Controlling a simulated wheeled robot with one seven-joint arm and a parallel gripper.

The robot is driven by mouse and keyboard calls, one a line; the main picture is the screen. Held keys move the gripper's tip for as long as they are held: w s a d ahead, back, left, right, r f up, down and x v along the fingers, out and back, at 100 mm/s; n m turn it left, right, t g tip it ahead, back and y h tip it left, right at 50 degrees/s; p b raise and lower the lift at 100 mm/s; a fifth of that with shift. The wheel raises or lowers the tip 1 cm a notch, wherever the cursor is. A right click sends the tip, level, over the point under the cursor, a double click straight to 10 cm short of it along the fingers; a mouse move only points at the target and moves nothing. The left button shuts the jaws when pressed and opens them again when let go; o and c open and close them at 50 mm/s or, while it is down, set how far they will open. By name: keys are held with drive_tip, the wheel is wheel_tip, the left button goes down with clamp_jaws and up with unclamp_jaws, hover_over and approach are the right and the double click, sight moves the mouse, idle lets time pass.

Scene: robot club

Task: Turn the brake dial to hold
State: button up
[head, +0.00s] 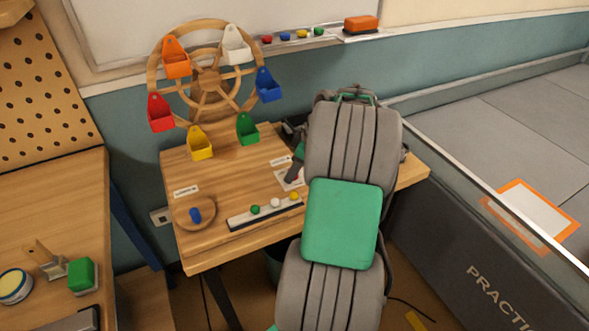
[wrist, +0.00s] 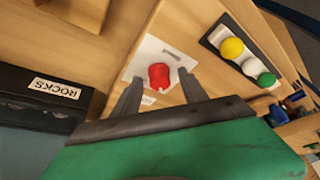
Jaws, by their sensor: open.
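A red dial knob (wrist: 158,75) stands on a white plate (wrist: 147,56) on the wooden table; I take it to be the brake dial. The plate's small labels are too small to read. My gripper (wrist: 158,80) is open, one finger on each side of the knob, with gaps showing between fingers and knob. How far the fingertips are above the plate I cannot tell. In the head view my gripper (head: 294,171) is at the white plate (head: 287,180), and my arm hides part of that area.
A strip with yellow, white and green buttons (head: 265,213) lies beside the plate. A blue knob on a round wooden disc (head: 195,215) is to the left. A wooden wheel with coloured buckets (head: 207,82) stands behind. A dark bin labelled ROCKS (wrist: 35,110) is close to my gripper.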

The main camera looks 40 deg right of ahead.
clamp_jaws()
idle(0.5)
